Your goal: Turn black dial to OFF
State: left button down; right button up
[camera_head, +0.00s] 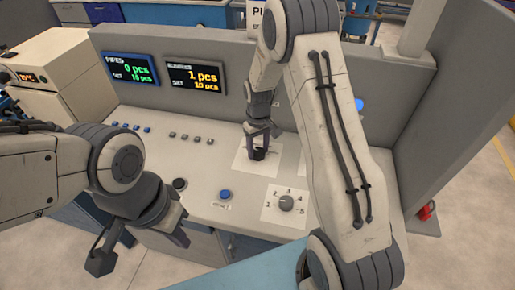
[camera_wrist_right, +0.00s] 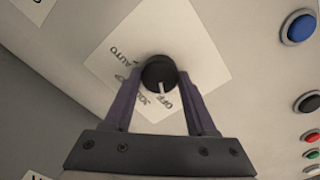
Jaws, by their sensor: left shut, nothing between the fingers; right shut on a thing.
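The black dial (camera_wrist_right: 158,71) sits on a white label plate (camera_wrist_right: 205,45) marked AUTO and OFF, with other lettering partly hidden. Its white pointer mark faces the OFF lettering in the right wrist view. My right gripper (camera_head: 259,149) is shut on the dial, with one finger on each side of it. In the head view the dial (camera_head: 258,154) is partly covered by the fingers. My left gripper (camera_head: 142,247) is shut and empty, low over the front left of the console, away from the dial.
A numbered grey knob (camera_head: 286,203) and a blue button (camera_head: 225,194) are on the console near the dial. A black button (camera_head: 180,184) is further left. Two displays (camera_head: 131,69) (camera_head: 194,77) and rows of small buttons stand behind. A panel wall bounds the right side.

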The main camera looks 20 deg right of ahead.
aim_at(258, 151)
jog(key=shift+w+r, duration=0.15)
jog(key=shift+w, duration=0.1)
jog(key=o, duration=1.1)
jog(key=shift+o, duration=1.4)
jog(key=shift+s, duration=0.15)
notch_tip(258, 151, up, 10)
jog(key=b, duration=0.1)
jog(key=shift+r+b, duration=0.2)
jog(key=shift+b, duration=0.15)
